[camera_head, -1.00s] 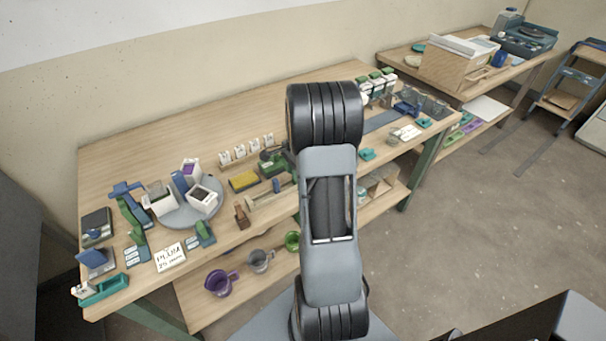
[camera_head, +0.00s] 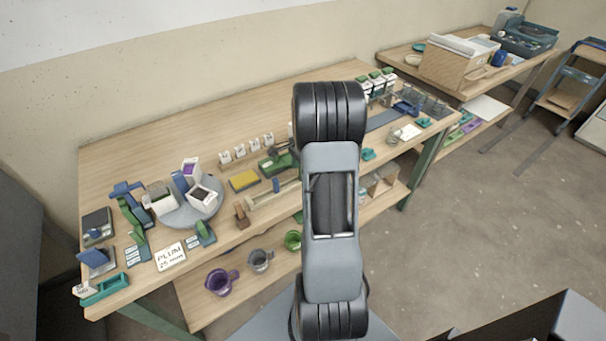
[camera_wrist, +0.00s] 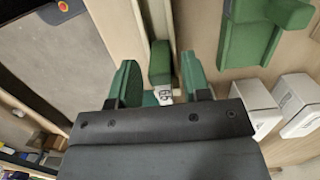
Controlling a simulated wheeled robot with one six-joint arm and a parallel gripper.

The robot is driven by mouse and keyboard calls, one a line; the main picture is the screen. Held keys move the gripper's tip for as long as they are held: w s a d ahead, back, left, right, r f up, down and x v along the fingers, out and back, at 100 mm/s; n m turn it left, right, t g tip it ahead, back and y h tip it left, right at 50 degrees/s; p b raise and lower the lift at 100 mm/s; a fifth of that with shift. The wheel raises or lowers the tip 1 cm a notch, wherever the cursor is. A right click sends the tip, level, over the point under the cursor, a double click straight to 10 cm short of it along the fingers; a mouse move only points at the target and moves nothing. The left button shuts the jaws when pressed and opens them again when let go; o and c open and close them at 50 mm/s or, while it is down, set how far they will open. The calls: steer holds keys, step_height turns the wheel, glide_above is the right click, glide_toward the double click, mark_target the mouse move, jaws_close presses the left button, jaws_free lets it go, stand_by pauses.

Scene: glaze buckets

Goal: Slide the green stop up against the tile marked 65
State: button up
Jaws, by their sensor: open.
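In the wrist view my gripper (camera_wrist: 158,62) is open, with one green finger on each side of a green block (camera_wrist: 160,65), which looks like the green stop. A small gap shows between each finger and the block. A white tile marked 65 (camera_wrist: 165,94) sits at the block's near end, close to my gripper's body; I cannot tell whether the two touch. A pale wooden rail (camera_wrist: 158,18) runs up from the block. In the head view the rail's left part (camera_head: 262,199) shows, but my arm hides the stop, the tile and the gripper.
A larger green object (camera_wrist: 262,28) and white boxes (camera_wrist: 298,92) lie to the right in the wrist view. A grey panel (camera_wrist: 60,55) is at left. In the head view a yellow sponge-like block (camera_head: 244,181) and a round grey turntable (camera_head: 185,214) stand left of my arm.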

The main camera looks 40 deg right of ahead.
steer(key=shift+r+p, duration=2.8)
steer(key=shift+r, duration=0.75)
steer(key=shift+n, duration=0.3)
steer(key=shift+s+f+n, duration=0.1)
steer(key=shift+f+n, duration=0.05)
steer(key=shift+n, duration=0.25)
steer(key=s+a+r+n+t, duration=0.1)
steer(key=s+a+r+n, duration=0.2)
steer(key=a+n, duration=0.3)
steer(key=s+a+r+n+t+h, duration=0.1)
steer(key=s+a+r+n, duration=0.3)
steer(key=a, duration=0.7)
steer(key=s+a+r+n+t, duration=0.1)
steer(key=s+a+r+n, duration=0.3)
steer(key=a+r+n, duration=0.2)
steer(key=shift+s+a+r+n+t, duration=0.25)
steer(key=shift+a+r+n+t, duration=0.15)
steer(key=shift+a+n, duration=0.85)
